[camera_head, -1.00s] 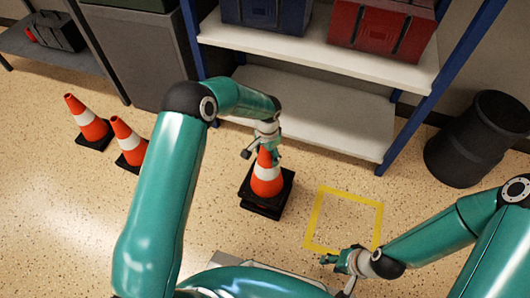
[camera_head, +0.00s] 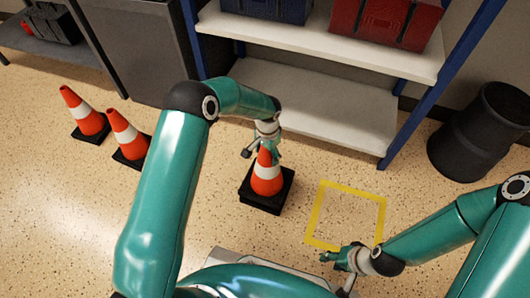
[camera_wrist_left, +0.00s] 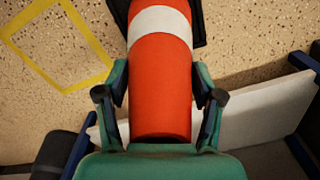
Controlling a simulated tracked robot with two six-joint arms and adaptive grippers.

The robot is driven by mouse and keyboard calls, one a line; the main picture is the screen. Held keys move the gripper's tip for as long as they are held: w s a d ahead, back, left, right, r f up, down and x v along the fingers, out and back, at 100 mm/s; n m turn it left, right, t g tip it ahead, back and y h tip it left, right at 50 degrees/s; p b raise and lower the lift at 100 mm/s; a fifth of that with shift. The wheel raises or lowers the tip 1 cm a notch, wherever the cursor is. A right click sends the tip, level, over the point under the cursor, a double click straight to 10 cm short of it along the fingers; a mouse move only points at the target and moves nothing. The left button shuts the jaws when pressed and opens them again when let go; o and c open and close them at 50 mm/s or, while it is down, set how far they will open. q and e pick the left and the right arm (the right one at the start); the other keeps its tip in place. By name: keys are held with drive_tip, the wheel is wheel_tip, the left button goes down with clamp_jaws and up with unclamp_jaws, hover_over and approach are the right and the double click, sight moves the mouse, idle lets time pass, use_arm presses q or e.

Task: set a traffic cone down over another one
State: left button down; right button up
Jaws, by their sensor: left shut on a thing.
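An orange cone with a white band (camera_head: 266,182) stands upright in front of the shelf. My left gripper (camera_head: 265,150) is shut on its top from above; the left wrist view shows the two fingers (camera_wrist_left: 161,90) on either side of the cone's orange body (camera_wrist_left: 160,95). Its black base (camera_head: 262,203) looks thick, like two bases closely stacked; any cone underneath is hidden inside it. Two more cones stand apart at the left, one farther left (camera_head: 84,112) and one nearer (camera_head: 125,135). My right gripper (camera_head: 327,256) is low beside the yellow floor square; its fingers are too small to judge.
A yellow square outline (camera_head: 313,215) on the floor right of the held cone is empty. A shelf (camera_head: 310,110) with blue and red boxes stands behind. A black bin (camera_head: 478,135) stands at the right. Speckled floor is free at the left.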

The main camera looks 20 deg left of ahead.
use_arm(q)
drive_tip(key=shift+r, duration=0.1)
drive_tip(key=shift+c, duration=0.7)
unclamp_jaws()
drive_tip(key=shift+o, duration=0.3)
wheel_tip(320, 180, up, 12)
